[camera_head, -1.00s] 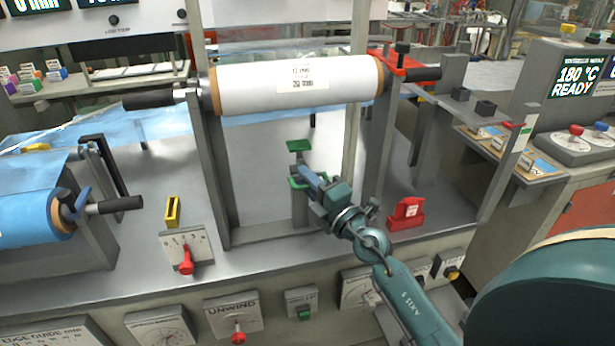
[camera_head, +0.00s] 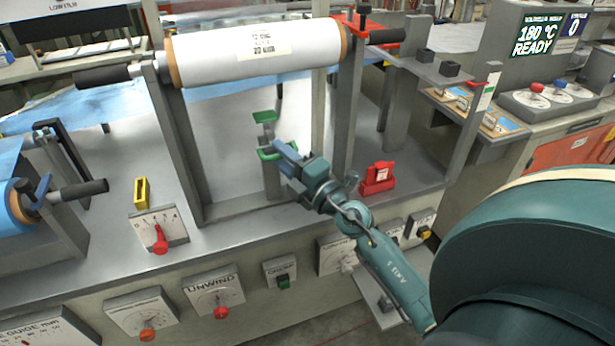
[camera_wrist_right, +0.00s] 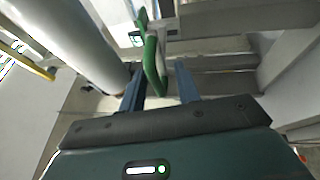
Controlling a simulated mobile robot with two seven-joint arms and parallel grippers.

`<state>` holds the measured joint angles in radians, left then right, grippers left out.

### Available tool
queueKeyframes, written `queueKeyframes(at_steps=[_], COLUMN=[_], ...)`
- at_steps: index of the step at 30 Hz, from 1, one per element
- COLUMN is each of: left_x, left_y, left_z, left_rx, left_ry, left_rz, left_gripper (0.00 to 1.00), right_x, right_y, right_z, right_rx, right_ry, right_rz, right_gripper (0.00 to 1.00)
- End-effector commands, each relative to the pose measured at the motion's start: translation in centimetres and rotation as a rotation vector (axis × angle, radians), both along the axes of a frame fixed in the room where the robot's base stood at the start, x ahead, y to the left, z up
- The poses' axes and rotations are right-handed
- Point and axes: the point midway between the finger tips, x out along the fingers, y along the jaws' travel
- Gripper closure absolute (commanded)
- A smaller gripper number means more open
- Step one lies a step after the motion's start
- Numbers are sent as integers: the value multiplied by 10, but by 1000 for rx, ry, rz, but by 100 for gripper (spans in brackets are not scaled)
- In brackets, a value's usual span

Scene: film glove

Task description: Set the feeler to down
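The feeler appears to be the green part (camera_head: 264,154) on a grey post below the white film roll (camera_head: 255,52). A second green piece (camera_head: 264,116) sits above it. My right gripper (camera_head: 284,152) reaches in from the lower right, its fingertips at the lower green part and partly covering it. In the right wrist view the two blue fingers (camera_wrist_right: 160,86) are apart, with the curved green bar (camera_wrist_right: 151,66) between or just beyond their tips. I cannot tell whether they touch it. My left gripper is out of view.
Grey uprights (camera_head: 180,150) flank the post. A red block (camera_head: 378,178) stands right of my gripper. A yellow bracket (camera_head: 141,193) and a red-handled dial (camera_head: 159,232) are at the left. Knobs, including the unwind dial (camera_head: 216,292), line the front panel.

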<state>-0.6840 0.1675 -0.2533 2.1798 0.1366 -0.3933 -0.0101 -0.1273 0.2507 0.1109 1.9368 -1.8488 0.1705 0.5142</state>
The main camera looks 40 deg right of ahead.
Motion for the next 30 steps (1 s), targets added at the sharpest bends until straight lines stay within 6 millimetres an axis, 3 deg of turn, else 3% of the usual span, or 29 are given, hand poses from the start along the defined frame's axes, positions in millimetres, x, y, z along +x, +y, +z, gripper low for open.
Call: queueKeyframes(at_steps=[6,15,30], left_x=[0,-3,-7], left_y=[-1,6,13], left_z=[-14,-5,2], left_rx=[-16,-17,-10], left_ry=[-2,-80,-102], left_rz=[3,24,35], left_gripper=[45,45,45], right_x=[-49,-97,-107], right_y=[-7,-13,-15], right_z=[-13,-19,-17], right_rx=[0,1,1], right_ry=[2,0,-2], right_rz=[-1,-2,-2], right_gripper=[67,67,67])
